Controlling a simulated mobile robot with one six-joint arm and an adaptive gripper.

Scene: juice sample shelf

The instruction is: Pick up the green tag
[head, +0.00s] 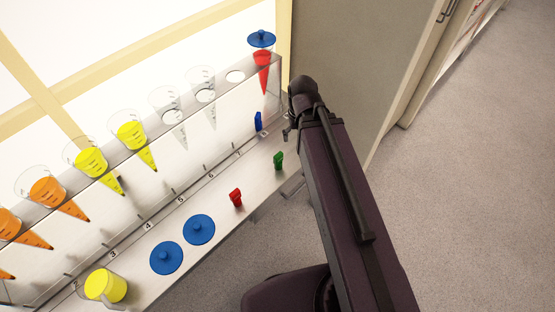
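The green tag (278,160) stands on the white shelf surface near its right front edge, in the head view. My arm reaches up the picture just to the right of it. A small part of my gripper (289,131) shows at the left of the arm's end, above and slightly right of the green tag and apart from it in the picture. The rest of my gripper is hidden behind the arm, so its opening and anything between its fingers cannot be seen.
A red tag (236,198) and a blue tag (258,121) are near the green one. Two blue lids (167,258) and a yellow cup (106,286) stand left. A raised clear rack (222,140) holds several cones behind. A grey panel (345,60) is beyond my arm.

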